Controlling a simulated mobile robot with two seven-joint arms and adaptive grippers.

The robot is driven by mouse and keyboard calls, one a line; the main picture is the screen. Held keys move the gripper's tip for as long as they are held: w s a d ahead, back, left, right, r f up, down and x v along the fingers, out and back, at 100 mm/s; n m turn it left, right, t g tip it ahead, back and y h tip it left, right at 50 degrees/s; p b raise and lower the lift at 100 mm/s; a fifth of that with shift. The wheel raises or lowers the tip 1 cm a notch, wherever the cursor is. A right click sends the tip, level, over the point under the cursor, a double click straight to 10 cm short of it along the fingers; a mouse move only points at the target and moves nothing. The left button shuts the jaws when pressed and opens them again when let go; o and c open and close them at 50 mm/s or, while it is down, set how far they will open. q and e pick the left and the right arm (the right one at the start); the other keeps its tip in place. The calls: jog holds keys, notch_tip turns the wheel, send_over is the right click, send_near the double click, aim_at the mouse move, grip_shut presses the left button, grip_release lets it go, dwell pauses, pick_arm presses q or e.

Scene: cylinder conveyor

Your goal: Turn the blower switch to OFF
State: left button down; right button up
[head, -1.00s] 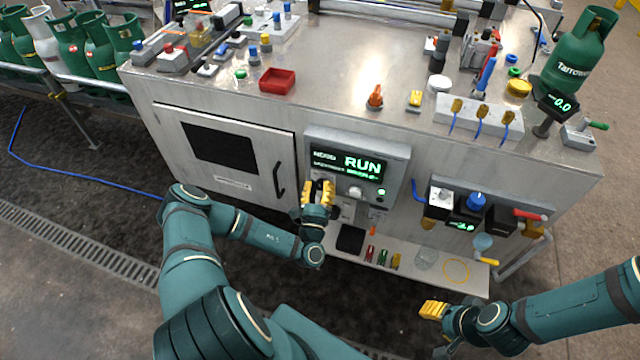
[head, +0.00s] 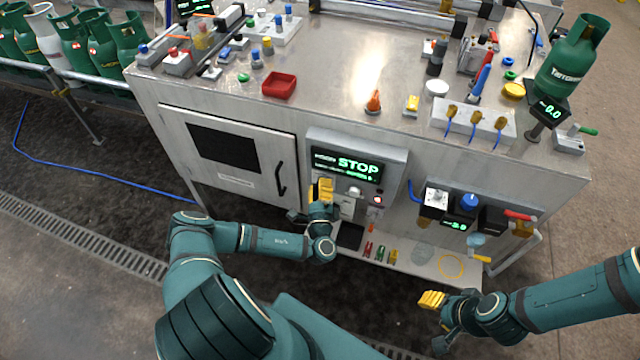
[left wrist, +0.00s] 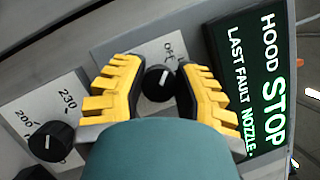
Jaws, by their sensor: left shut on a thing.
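The blower switch (left wrist: 158,78) is a small black knob with a white mark, on a light plate printed OFF. In the left wrist view my left gripper (left wrist: 155,85) has its yellow-padded fingers on either side of the knob, shut on it. The white mark points roughly toward the OFF print. In the head view my left gripper (head: 322,190) is at the left of the control panel, and it hides the knob. The panel display (head: 347,166) reads STOP. My right gripper (head: 432,300) hangs away from the bench at lower right; its finger gap is unclear.
A second black knob (left wrist: 50,142) with marks 200 and 230 sits beside the switch. A cabinet door (head: 230,160) is left of the panel. A lower shelf (head: 410,257) holds small coloured items. A regulator unit (head: 468,208) is to the right.

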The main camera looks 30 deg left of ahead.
dwell(0.4)
pick_arm(q)
jog(key=c, duration=0.6)
grip_release()
jog(key=shift+c, duration=0.2)
jog(key=v, duration=1.2)
